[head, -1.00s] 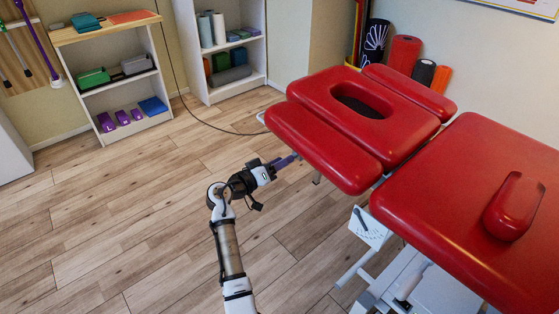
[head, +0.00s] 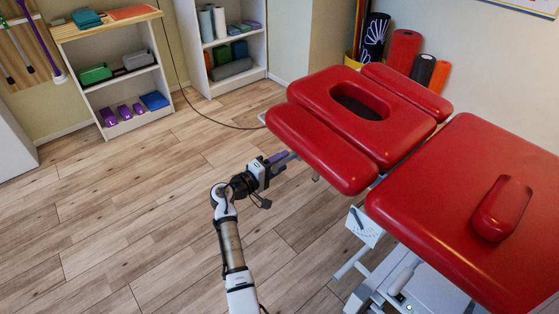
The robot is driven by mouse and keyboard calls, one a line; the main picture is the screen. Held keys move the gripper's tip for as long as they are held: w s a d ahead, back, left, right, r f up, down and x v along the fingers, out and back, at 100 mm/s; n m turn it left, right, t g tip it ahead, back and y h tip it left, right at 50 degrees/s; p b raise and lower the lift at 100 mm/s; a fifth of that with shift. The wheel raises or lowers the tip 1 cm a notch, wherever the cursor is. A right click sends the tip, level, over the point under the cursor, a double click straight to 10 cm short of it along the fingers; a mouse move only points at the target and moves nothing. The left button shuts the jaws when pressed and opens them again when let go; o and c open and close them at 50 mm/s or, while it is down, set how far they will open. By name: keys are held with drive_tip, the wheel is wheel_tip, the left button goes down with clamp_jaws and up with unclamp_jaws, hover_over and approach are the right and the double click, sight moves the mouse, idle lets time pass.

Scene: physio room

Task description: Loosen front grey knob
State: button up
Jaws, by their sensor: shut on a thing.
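The red treatment table's head section (head: 345,115) is at the upper right, with a face hole and a red armrest pad (head: 322,150) along its front side. My gripper (head: 285,159) reaches in from the left at the outer edge of this front pad. Its purple fingers are shut on a small grey piece that sticks out there, which appears to be the front grey knob (head: 292,156). The fingers and the pad hide most of the knob, so its turn position cannot be told.
The main red table section (head: 465,205) carries a loose red pad (head: 502,208). A white scale plate (head: 365,227) and frame stand below it. Shelves (head: 110,75) with blocks stand at the back left. A dark cable crosses the floor. The wooden floor (head: 120,200) at left is clear.

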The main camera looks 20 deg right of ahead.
drive_tip(key=shift+d+n, duration=0.1)
drive_tip(key=shift+n, duration=0.2)
drive_tip(key=o, duration=1)
drive_tip(key=b+v, duration=0.1)
drive_tip(key=v, duration=1.2)
drive_tip(key=shift+s+a, duration=0.1)
drive_tip(key=shift+a, duration=0.3)
